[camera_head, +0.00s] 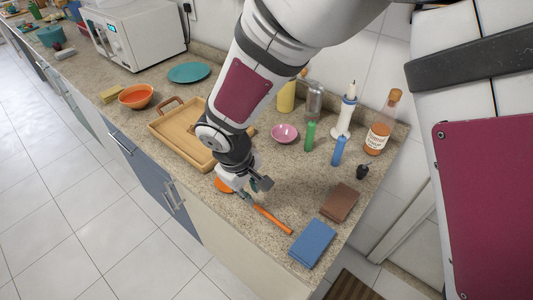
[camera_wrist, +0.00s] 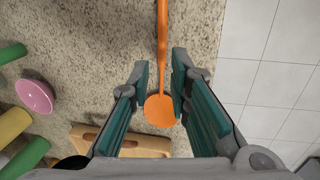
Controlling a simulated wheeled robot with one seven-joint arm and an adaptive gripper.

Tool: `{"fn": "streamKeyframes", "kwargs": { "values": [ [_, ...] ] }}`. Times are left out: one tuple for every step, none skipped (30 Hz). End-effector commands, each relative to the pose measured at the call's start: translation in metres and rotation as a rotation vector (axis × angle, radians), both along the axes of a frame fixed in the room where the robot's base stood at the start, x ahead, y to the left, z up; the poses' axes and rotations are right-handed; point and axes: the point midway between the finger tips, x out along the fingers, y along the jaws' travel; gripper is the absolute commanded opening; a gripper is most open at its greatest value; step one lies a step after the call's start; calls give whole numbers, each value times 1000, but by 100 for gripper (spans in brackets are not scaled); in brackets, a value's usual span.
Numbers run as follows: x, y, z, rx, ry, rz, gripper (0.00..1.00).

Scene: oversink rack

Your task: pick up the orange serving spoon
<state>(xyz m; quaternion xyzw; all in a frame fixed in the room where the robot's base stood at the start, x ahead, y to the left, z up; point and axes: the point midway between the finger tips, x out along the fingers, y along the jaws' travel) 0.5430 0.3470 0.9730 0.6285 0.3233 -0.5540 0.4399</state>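The orange serving spoon (camera_head: 272,220) lies on the speckled counter near its front edge, its handle pointing right and towards the front edge. In the wrist view the spoon (camera_wrist: 161,60) runs down from the top, with its round bowl (camera_wrist: 160,110) between my fingers. My gripper (camera_head: 256,190) is above the bowl end in the head view and partly covers it. In the wrist view my gripper (camera_wrist: 162,75) is open, one finger on each side of the spoon, with gaps on both sides. I cannot tell the exact height of the fingertips above the counter.
A wooden tray (camera_head: 178,140) stands left of my gripper, with a pink bowl (camera_head: 285,133) behind. A blue cloth (camera_head: 312,243) and a brown cloth (camera_head: 340,202) lie to the right. Bottles, including an amber one (camera_head: 378,137), stand near the wall. The counter's front edge is close.

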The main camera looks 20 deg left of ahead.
Motion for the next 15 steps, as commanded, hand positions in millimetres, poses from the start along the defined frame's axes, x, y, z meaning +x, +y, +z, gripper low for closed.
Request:
{"fn": "streamKeyframes", "kwargs": {
  "values": [
    [1,-1,-5,-1,0,1,18],
    [1,-1,-7,-1,0,1,18],
    [1,-1,-8,-1,1,2,18],
    [1,-1,-10,-1,0,1,18],
    [1,-1,-11,-1,1,2,18],
    [2,-1,-13,-1,1,1,18],
    [2,-1,-16,-1,1,1,18],
    [2,-1,-19,-1,1,1,18],
    [3,-1,-24,-3,1,0,18],
    [3,-2,-28,-3,1,0,18],
    [4,-1,-32,-2,2,1,18],
    [4,-1,-37,-3,2,1,18],
    [5,-1,-41,-2,1,2,18],
    [6,-2,-45,-2,2,2,18],
    [7,-2,-50,-2,2,1,18]
  ]
}}
